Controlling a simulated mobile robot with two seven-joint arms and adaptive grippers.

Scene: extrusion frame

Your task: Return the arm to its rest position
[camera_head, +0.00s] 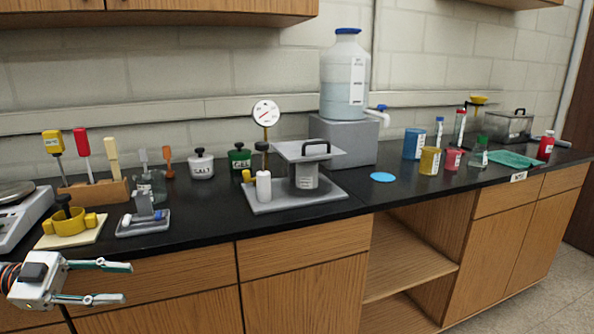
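My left gripper (112,282) is at the lower left, in front of the wooden cabinet fronts and lower in the picture than the black counter top. Its two fingers point right and stand wide apart, with nothing between them. It touches nothing that I can see. Only the gripper and a bit of cabling at its wrist show; the rest of the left arm is outside the picture. My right gripper is not in view.
The black counter (400,200) carries a yellow clamp (70,222), a grey scale (22,215), a metal press (310,155), a large water jug (344,80) and several cups. An open cabinet shelf (410,262) lies below. Clear space surrounds the gripper.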

